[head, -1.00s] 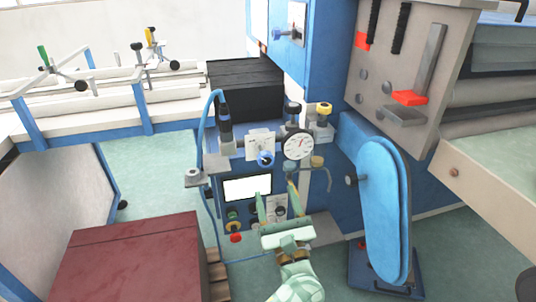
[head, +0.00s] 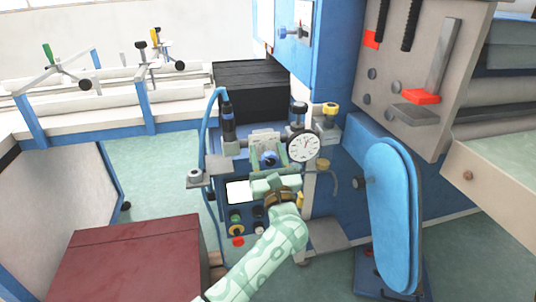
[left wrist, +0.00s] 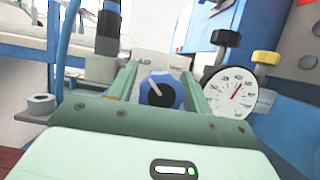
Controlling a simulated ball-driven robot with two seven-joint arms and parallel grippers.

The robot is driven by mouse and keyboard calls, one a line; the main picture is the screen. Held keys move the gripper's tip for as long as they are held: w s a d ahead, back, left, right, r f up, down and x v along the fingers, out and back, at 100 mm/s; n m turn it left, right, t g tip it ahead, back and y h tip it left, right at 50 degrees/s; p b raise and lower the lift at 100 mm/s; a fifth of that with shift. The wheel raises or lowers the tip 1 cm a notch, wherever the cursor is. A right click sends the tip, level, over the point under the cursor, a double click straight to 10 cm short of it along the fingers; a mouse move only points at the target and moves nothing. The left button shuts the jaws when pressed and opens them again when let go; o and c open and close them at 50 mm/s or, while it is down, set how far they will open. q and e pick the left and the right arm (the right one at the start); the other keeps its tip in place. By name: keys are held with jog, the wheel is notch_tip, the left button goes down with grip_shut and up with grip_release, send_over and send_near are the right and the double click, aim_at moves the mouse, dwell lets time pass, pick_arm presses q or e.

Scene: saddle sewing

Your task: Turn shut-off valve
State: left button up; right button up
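The blue round knob (left wrist: 158,90) with a white pointer sits on a pale lettered plate (left wrist: 150,65); I take it as the valve. Its pointer slants toward the upper left in the left wrist view. In the head view the knob (head: 268,159) is partly hidden by my left gripper (head: 268,162). The gripper's two green fingers (left wrist: 160,84) stand open, one on each side of the knob, with small gaps; I cannot tell if either touches it. My right gripper is not in view.
A round dial gauge (head: 303,148) and black and yellow knobs stand just right of the valve. A black cylinder with a blue hose (head: 228,122) is on the left. A small screen (head: 239,191) and coloured buttons are below. A blue padded arm (head: 390,215) stands further right.

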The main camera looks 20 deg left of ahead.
pick_arm(q)
jog(key=c, duration=0.6)
